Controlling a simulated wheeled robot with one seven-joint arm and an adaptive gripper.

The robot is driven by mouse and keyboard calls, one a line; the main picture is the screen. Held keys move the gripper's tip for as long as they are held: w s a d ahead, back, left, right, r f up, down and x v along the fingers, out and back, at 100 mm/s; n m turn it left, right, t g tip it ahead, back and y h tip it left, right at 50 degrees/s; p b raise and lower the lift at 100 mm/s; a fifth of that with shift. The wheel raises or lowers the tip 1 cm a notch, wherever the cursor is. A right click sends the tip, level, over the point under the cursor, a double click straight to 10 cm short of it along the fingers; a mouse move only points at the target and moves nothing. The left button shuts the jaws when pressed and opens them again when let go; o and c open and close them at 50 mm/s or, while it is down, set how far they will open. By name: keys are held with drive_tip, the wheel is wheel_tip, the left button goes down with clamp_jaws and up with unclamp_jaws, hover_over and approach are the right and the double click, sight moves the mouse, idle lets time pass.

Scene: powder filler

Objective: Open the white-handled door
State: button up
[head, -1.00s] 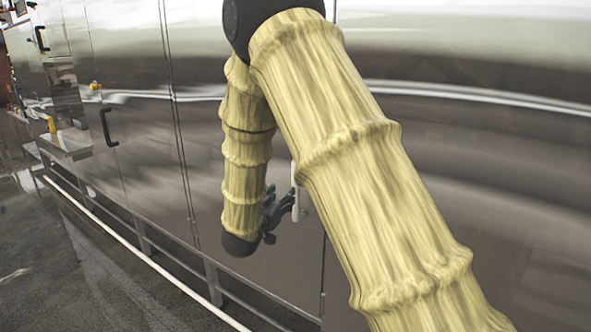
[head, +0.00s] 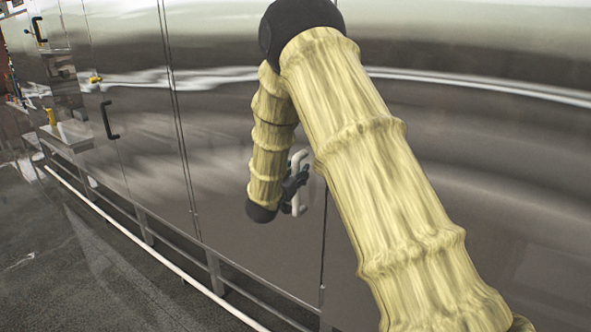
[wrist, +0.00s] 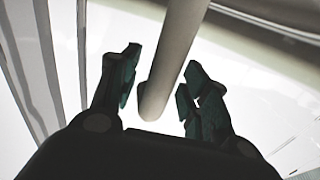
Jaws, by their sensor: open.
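The white handle (head: 298,185) is an upright bar on a shiny steel door (head: 225,150), close to the door's right edge seam. My gripper (head: 297,183) is at the handle in the head view, partly hidden by my arm and wrist. In the wrist view, the handle (wrist: 170,65) runs between the two fingers of my gripper (wrist: 165,95). The fingers stand apart on either side of the handle, with a visible gap on the left. The door looks flush with the panel beside it.
A black-handled door (head: 109,120) stands farther left along the same steel wall. A white rail (head: 130,235) runs low along the wall's foot. The grey floor (head: 60,270) is clear at the lower left.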

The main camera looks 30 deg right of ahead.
drive_tip(key=shift+w+d, duration=0.1)
drive_tip(key=shift+d, duration=0.1)
drive_tip(key=shift+a, duration=0.1)
clamp_jaws()
